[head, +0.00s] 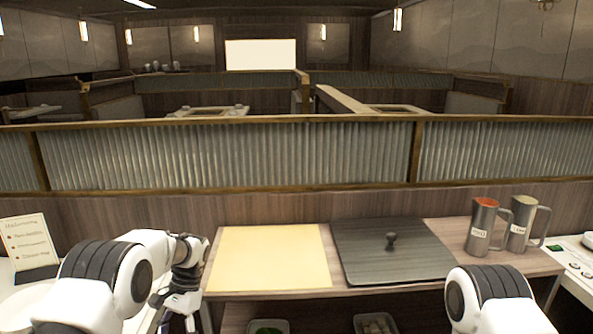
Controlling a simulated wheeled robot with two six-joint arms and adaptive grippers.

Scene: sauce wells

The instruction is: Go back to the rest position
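My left gripper (179,302) hangs at the left edge of the wooden counter, pointing down, left of the yellow mat. Its fingers are small and partly hidden, so I cannot tell whether it is open or shut. My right arm shows at the lower right, in front of the counter. The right gripper is outside the picture. I see no object clearly held in the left gripper.
On the counter (225,232) lie a yellow mat (270,256) and a dark board with a knob (385,265). Two metal pitchers (481,226) (521,228) stand at the right. A menu card (28,243) stands at the left. Tubs (268,326) (375,325) sit below. A ribbed partition (240,158) rises behind.

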